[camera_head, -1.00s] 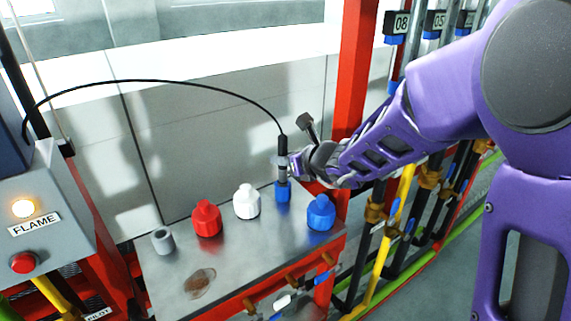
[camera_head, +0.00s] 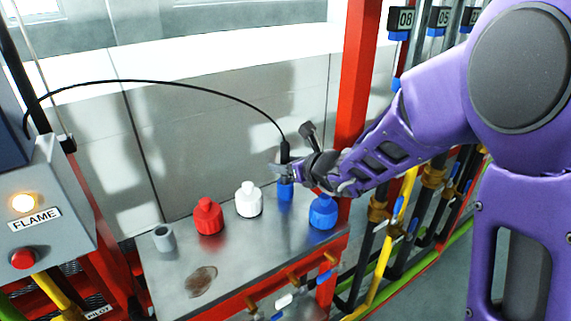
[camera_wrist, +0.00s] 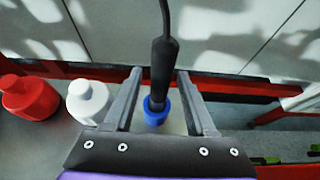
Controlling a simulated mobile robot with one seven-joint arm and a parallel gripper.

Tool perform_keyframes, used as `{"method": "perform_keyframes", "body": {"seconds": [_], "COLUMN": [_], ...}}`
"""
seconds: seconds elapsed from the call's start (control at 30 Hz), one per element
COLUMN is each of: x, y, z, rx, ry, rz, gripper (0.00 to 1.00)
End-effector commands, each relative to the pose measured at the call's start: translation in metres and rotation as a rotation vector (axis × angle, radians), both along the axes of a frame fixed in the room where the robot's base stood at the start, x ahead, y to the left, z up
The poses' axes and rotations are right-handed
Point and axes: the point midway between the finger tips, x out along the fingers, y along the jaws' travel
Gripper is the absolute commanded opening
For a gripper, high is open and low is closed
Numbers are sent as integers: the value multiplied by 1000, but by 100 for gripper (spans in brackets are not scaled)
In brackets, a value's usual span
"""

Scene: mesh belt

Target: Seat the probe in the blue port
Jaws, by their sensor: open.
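The probe (camera_head: 285,152) is a black, upright rod with a black cable rising from its top. Its lower end meets the blue port (camera_head: 286,192), a blue cylinder standing on the metal bench. In the wrist view the probe (camera_wrist: 162,68) goes down into the blue ring of the port (camera_wrist: 156,113); how deep it sits cannot be told. My gripper (camera_wrist: 160,72) is open, with one finger on each side of the probe and a visible gap to each. In the head view my gripper (camera_head: 282,170) hides the probe's lower part.
On the metal bench (camera_head: 250,245) stand a red bottle (camera_head: 208,217), a white bottle (camera_head: 249,200), a blue bottle (camera_head: 323,212) and a grey cup (camera_head: 164,238). A red post (camera_head: 357,80) rises close behind my wrist. The cable (camera_head: 150,81) arches left to the FLAME box (camera_head: 40,215).

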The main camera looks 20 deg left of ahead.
Motion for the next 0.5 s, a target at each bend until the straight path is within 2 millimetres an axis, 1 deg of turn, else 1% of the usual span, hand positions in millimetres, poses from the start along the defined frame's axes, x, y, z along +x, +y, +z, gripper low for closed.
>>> {"method": "perform_keyframes", "body": {"seconds": [0.17,0.27,0.5], "x": [-1,-10,-40], "y": [-2,-13,-49], "z": [6,12,36], "rx": [0,1,1], "ry": [-1,-2,-3], "rz": [-1,-2,-4], "gripper": [56,56,56]}}
